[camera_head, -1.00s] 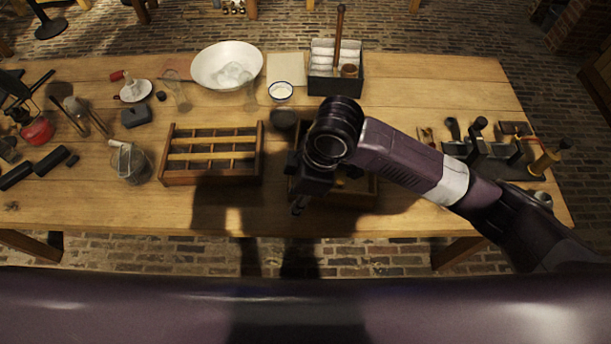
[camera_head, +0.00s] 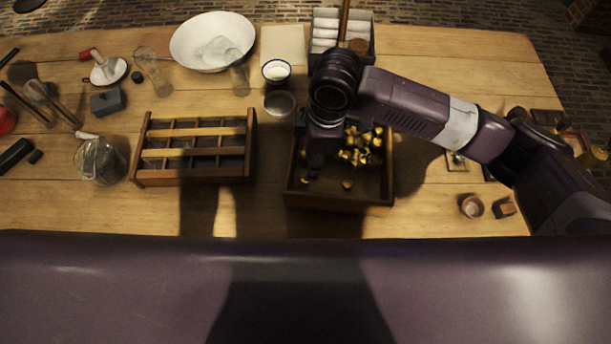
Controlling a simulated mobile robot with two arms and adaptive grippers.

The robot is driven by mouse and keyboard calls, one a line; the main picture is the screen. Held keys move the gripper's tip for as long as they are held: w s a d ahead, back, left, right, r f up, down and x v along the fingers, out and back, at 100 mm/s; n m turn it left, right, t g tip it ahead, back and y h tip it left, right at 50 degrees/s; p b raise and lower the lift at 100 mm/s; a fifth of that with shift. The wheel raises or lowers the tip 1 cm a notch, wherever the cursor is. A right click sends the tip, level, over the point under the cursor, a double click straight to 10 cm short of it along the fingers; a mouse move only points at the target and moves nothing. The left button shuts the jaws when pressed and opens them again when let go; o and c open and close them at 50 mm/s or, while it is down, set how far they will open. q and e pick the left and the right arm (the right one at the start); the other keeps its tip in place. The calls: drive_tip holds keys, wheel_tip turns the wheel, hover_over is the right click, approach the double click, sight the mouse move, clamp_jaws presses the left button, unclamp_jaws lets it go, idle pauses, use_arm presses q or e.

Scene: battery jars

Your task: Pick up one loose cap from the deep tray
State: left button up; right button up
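The deep tray (camera_head: 340,203) is a dark wooden box near the table's front edge, right of centre. Several loose brass-coloured caps (camera_head: 362,148) lie in it, mostly in a heap toward the back, with one cap (camera_head: 347,184) apart nearer the front. My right gripper (camera_head: 311,178) points down over the left part of the tray. It is dark and small in the view, so its finger opening and any cap between the fingers cannot be made out. My arm hides part of the tray's back and left. My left gripper is not in view.
A divided wooden rack (camera_head: 190,180) stands left of the tray. A round dark dish (camera_head: 279,104), a small white bowl (camera_head: 276,70) and a box of white rolls (camera_head: 326,30) are behind. A glass jar (camera_head: 100,160) stands at left. A small copper cup (camera_head: 471,206) stands at right.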

sight(305, 184)
drive_tip(key=shift+w+f, duration=0.2)
drive_tip(key=shift+f, duration=0.3)
drive_tip(key=shift+s+a+f, duration=0.1)
drive_tip(key=shift+a+f, duration=0.05)
drive_tip(key=shift+f, duration=0.7)
drive_tip(key=shift+s+a+f+p, duration=0.15)
drive_tip(key=shift+f+p, duration=0.15)
drive_tip(key=shift+p, duration=0.15)
drive_tip(key=f, duration=0.2)
drive_tip(key=f+p, duration=0.1)
drive_tip(key=shift+s+a+f, duration=0.1)
drive_tip(key=shift+a+f, duration=0.15)
drive_tip(key=shift+f, duration=0.6)
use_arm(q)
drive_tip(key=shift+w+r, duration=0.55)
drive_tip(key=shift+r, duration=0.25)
use_arm(e)
drive_tip(key=c, duration=0.7)
